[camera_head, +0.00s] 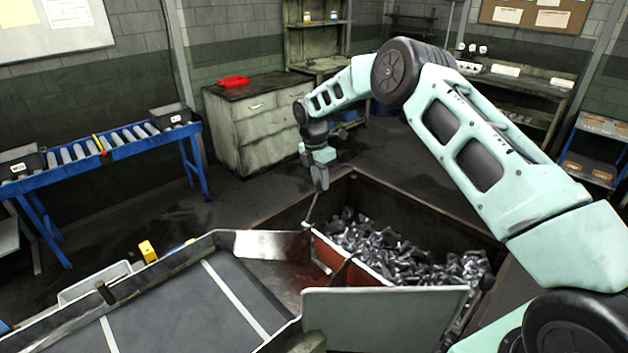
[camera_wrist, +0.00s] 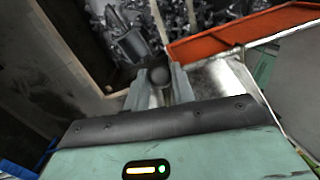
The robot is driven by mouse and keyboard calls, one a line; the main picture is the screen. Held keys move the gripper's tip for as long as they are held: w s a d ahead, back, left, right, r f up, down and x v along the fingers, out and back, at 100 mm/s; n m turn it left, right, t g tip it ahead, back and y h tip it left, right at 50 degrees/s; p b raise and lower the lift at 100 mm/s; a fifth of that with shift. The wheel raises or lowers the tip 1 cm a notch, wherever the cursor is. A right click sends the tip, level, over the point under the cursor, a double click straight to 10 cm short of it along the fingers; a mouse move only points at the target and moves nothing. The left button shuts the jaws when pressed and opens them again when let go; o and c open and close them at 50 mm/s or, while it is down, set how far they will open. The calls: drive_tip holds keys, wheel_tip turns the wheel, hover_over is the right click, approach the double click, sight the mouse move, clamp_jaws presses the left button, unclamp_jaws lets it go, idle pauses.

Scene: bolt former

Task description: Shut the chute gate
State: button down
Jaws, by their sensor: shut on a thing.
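The chute (camera_head: 265,245) runs from the conveyor toward a bin of metal parts. The chute gate is a red-orange plate (camera_head: 368,272) at the chute's bin end; it also shows at the upper right of the wrist view (camera_wrist: 235,32). Whether it fully closes the mouth is hard to tell. A thin lever (camera_head: 310,212) rises beside the gate, and its dark round knob (camera_wrist: 160,76) shows in the wrist view. My gripper (camera_head: 320,184) is over the bin's near left corner, its fingers (camera_wrist: 160,88) closed on either side of the knob.
The bin (camera_head: 400,195) holds a heap of metal parts (camera_head: 410,255). A dark conveyor belt (camera_head: 195,310) lies at the front left. A pale green panel (camera_head: 385,318) stands in front of the bin. A roller table (camera_head: 90,155) and cabinet (camera_head: 255,125) stand behind.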

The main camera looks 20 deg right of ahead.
drive_tip(key=shift+w+d+f+y, duration=0.25)
drive_tip(key=shift+d+y, duration=0.1)
drive_tip(key=shift+d, duration=0.1)
drive_tip(key=shift+w+d+f+y, duration=0.1)
drive_tip(key=shift+d+f+y, duration=0.15)
drive_tip(key=shift+d+y, duration=0.15)
drive_tip(key=shift+g, duration=0.3)
drive_tip(key=c, duration=1.2)
unclamp_jaws()
drive_tip(key=shift+d+f, duration=0.1)
drive_tip(key=shift+o, duration=0.2)
drive_tip(key=shift+b, duration=0.3)
wheel_tip(320, 180, up, 17)
drive_tip(key=w+b, duration=0.1)
drive_tip(key=w, duration=0.1)
drive_tip(key=shift+w+d, duration=0.2)
drive_tip(key=shift+w, duration=0.1)
